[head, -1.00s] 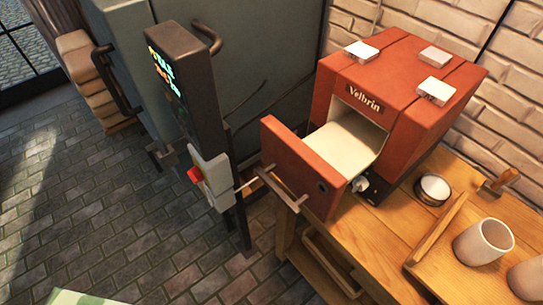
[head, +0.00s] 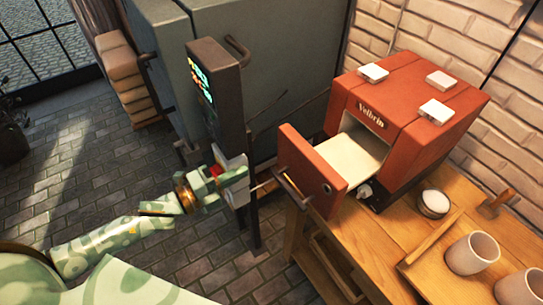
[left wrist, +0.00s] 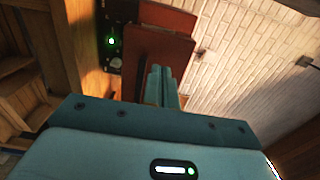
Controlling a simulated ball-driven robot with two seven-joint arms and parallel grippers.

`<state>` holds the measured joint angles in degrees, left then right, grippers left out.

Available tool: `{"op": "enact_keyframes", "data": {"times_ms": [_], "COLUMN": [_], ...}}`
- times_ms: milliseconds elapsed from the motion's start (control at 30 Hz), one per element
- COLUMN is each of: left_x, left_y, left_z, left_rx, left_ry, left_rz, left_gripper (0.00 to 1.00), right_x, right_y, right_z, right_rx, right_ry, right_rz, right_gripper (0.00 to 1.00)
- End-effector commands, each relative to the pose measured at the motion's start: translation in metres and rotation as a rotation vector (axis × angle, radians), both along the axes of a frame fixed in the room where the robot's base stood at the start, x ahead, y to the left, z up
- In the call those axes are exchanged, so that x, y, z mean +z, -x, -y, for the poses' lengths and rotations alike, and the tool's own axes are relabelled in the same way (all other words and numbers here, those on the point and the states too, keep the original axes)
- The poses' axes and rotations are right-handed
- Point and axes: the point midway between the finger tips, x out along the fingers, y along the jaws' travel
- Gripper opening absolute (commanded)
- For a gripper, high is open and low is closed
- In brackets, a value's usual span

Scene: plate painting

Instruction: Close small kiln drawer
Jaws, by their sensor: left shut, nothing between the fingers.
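The small red kiln (head: 410,115) stands on the wooden table, marked "Velbrin". Its drawer is pulled out toward the left, with a red front panel (head: 308,170), a bar handle (head: 292,188) and a pale inside (head: 350,155). My left gripper (head: 244,172) is shut and empty, left of the drawer front and apart from it in the head view. In the left wrist view the shut fingers (left wrist: 161,85) point toward the red drawer front (left wrist: 158,60). My right gripper is not in view.
A control box on a post (head: 218,90) stands close behind my left gripper, before a large grey cabinet (head: 280,50). White blocks (head: 437,109) lie on the kiln.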

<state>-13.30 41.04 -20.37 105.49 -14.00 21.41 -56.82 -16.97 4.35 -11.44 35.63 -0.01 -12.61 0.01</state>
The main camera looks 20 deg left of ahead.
Motion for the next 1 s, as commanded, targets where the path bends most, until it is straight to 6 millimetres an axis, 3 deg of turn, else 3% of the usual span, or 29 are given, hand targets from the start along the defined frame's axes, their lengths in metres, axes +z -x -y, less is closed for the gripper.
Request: {"op": "enact_keyframes", "data": {"times_ms": [200,400,600,1000], "left_x": [0.002,0.002,0.000,0.000], "left_y": [-0.039,-0.064,-0.075,-0.077], "left_z": [0.029,0.050,0.058,0.059], "left_rx": [0.001,0.001,0.002,0.002], "left_ry": [0.001,0.002,0.001,0.001], "left_rz": [0.002,0.001,-0.002,-0.002], "left_gripper": [0.00,0.00,0.00,0.00], "right_x": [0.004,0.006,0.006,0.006], "right_y": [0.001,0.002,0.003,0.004], "right_z": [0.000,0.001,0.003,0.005], "right_rx": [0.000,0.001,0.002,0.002], "right_ry": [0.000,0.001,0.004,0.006], "right_rz": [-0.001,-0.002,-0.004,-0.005], "right_gripper": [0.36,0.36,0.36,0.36]}}
